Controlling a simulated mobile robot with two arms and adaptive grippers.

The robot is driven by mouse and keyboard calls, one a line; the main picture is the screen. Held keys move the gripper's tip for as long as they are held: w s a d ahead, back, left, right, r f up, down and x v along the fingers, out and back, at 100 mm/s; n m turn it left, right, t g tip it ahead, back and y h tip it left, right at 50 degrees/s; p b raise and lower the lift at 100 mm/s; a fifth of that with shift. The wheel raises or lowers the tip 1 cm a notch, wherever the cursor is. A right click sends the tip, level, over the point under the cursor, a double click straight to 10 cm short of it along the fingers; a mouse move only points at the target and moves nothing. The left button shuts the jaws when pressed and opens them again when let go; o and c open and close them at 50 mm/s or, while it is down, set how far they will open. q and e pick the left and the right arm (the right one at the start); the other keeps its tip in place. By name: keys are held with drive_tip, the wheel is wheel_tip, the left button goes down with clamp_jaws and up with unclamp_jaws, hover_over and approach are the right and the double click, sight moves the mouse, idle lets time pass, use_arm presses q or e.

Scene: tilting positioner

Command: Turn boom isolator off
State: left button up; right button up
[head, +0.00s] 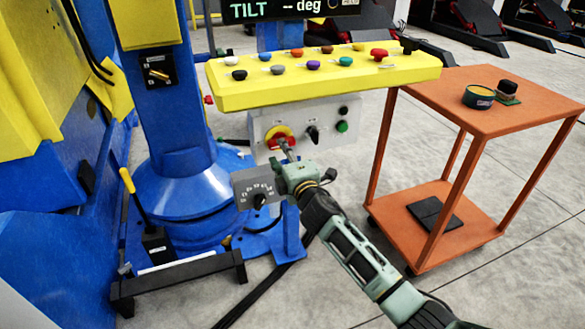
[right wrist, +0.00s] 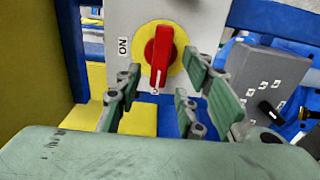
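The boom isolator (head: 279,133) is a red rotary handle on a yellow disc, on the pale panel under the yellow control desk. In the right wrist view the red handle (right wrist: 160,55) stands vertical in the picture. An ON label is at its left, and a small mark, perhaps an O, is by its lower end. My right gripper (head: 287,152) is in front of the handle. In the right wrist view its fingers (right wrist: 160,98) are apart, with nothing between them; the handle is beyond the tips, seemingly untouched. My left gripper is not in view.
A grey box (head: 256,187) with a dial sits just below the panel, close to my right gripper. A black knob (head: 312,134) and a green button (head: 342,126) are right of the isolator. The yellow desk (head: 330,86) overhangs it. An orange cart (head: 500,105) stands at the right.

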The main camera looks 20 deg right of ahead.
drive_tip(key=s, duration=0.8)
drive_tip(key=shift+s+d, duration=0.2)
drive_tip(key=shift+s, duration=0.2)
